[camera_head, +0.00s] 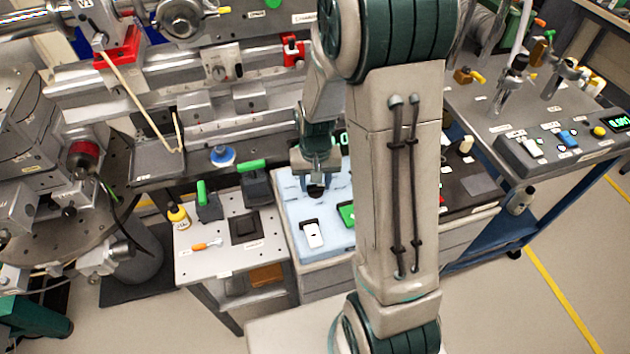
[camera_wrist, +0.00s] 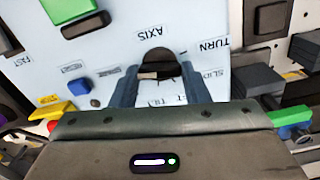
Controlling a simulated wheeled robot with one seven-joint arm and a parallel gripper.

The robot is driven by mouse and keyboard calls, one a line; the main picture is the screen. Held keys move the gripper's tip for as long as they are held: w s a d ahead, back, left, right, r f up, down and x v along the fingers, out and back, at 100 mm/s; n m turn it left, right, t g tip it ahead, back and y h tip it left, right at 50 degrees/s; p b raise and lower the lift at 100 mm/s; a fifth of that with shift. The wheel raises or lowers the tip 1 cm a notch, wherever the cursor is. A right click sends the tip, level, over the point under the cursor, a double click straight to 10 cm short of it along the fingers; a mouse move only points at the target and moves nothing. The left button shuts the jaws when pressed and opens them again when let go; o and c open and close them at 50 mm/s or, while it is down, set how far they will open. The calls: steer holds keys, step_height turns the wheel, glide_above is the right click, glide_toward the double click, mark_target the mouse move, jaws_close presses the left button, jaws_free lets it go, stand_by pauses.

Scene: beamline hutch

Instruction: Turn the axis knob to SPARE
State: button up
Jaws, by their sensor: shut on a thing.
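The light blue control panel (camera_head: 291,214) stands on a grey cabinet in the middle of the head view. It fills the upper part of the wrist view (camera_wrist: 110,60), with its printed labels upside down. The dark axis knob (camera_wrist: 158,57) sits by the AXIS label, between my finger tips. My gripper (camera_wrist: 160,66) points down at the panel and is shut on the knob. In the head view my gripper (camera_head: 316,182) is over the panel's back part and mostly hides the knob. The knob's pointer and the SPARE mark cannot be made out.
On the panel are a white rocker (camera_head: 312,235), a green-topped control (camera_wrist: 68,10) and a yellow one (camera_wrist: 55,110). A side table (camera_head: 207,262) with green-handled blocks adjoins at left. Beamline hardware stands behind. My arm hides the panel's right part.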

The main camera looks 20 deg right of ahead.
mark_target(316, 186)
steer(key=o, duration=1)
steer(key=shift+r, duration=0.1)
step_height(316, 186, up, 14)
steer(key=shift+f, duration=0.15)
steer(key=s+r+t, duration=0.1)
steer(key=s, duration=0.4)
steer(key=s+r+n+t, duration=0.1)
steer(key=s+r, duration=0.1)
steer(key=s, duration=0.2)
steer(key=s+r+n+t, duration=0.1)
steer(key=s, duration=0.4)
steer(key=shift+s+a+r, duration=0.25)
steer(key=shift+s+a, duration=0.1)
